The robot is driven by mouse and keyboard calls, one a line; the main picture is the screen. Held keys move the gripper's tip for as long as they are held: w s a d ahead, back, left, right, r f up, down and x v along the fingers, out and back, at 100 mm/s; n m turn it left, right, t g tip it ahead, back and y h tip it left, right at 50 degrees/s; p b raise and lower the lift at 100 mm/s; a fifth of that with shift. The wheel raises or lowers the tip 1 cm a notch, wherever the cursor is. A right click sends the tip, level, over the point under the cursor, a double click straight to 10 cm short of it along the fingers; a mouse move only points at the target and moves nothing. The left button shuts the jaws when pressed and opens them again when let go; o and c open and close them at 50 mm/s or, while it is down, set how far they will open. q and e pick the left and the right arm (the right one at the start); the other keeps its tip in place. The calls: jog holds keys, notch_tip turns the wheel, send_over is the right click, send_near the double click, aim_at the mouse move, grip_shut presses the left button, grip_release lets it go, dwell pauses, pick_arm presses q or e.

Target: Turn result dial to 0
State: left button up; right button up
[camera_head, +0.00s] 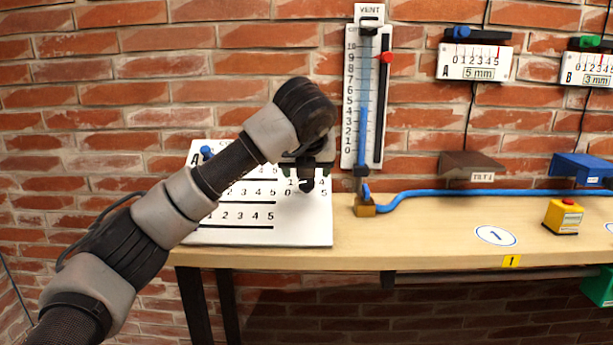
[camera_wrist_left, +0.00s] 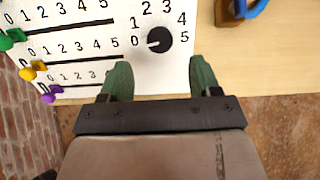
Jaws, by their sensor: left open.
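The result dial is a round black knob (camera_wrist_left: 158,40) on a white panel (camera_wrist_left: 176,72), ringed by the numbers 0 to 5. In the left wrist view its white mark points left, close to the 0. In the head view the dial (camera_head: 307,185) is partly hidden by my gripper. My left gripper (camera_wrist_left: 160,64) is open, its two green fingers apart on either side of the dial's lower side, with nothing between them. It also shows in the head view (camera_head: 307,172), just over the dial. The depth between fingertips and knob is hard to tell. My right gripper is not in view.
The panel also has slider scales with green (camera_wrist_left: 10,40), yellow (camera_wrist_left: 30,73) and purple (camera_wrist_left: 48,95) knobs. A vertical VENT gauge (camera_head: 365,100) stands right of it. A blue hose (camera_head: 440,193) and yellow button box (camera_head: 563,217) are on the wooden bench (camera_head: 420,240).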

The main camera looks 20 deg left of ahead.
pick_arm(q)
jog(key=v, duration=0.4)
jog(key=shift+s+r, duration=0.15)
